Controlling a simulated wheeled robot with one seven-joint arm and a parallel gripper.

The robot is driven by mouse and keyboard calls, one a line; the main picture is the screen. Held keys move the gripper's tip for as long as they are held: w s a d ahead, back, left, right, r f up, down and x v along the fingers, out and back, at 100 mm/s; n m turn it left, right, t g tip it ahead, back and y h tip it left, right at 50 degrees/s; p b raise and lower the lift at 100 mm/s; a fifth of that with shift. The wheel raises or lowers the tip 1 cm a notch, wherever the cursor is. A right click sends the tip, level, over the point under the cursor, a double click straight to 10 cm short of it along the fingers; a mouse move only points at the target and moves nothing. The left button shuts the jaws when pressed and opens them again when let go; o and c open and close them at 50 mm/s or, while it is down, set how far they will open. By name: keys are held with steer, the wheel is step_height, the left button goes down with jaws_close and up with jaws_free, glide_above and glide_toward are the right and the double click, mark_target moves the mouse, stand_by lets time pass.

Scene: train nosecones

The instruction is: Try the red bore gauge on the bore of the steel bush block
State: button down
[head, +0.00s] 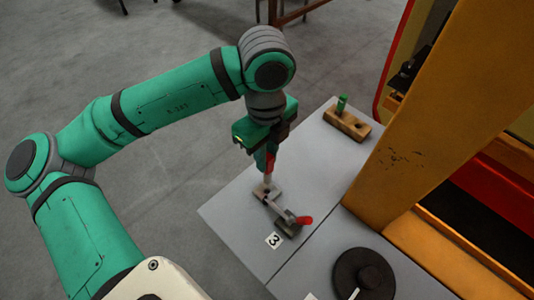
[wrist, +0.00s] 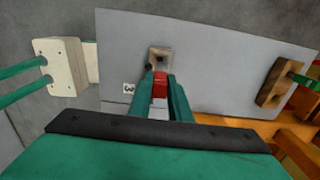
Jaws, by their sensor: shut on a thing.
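My gripper (head: 268,160) is shut on the red bore gauge (head: 270,168). It holds the gauge upright, pointing down over the steel bush block (head: 262,188). In the wrist view, the red gauge (wrist: 160,84) sits between my green fingers (wrist: 163,100), close to the grey-brown block (wrist: 160,54). A dark spot, perhaps the bore, shows on the block beside the gauge. The gauge's lower end seems to reach the block, but I cannot tell whether it is in the bore or just above it.
A red-handled clamp-like part (head: 303,220) lies right beside the block, near a label reading 3 (head: 273,240). A wooden block (head: 350,128) with a green gauge (head: 342,103) stands at the table's back. A dark round object (head: 364,272) is in front. An orange post (head: 415,140) bounds the right.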

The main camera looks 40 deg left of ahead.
steer(key=shift+f, duration=2.7)
steer(key=shift+s+a+f, duration=0.1)
steer(key=shift+f, duration=0.35)
steer(key=shift+r, duration=0.15)
steer(key=shift+r, duration=2.9)
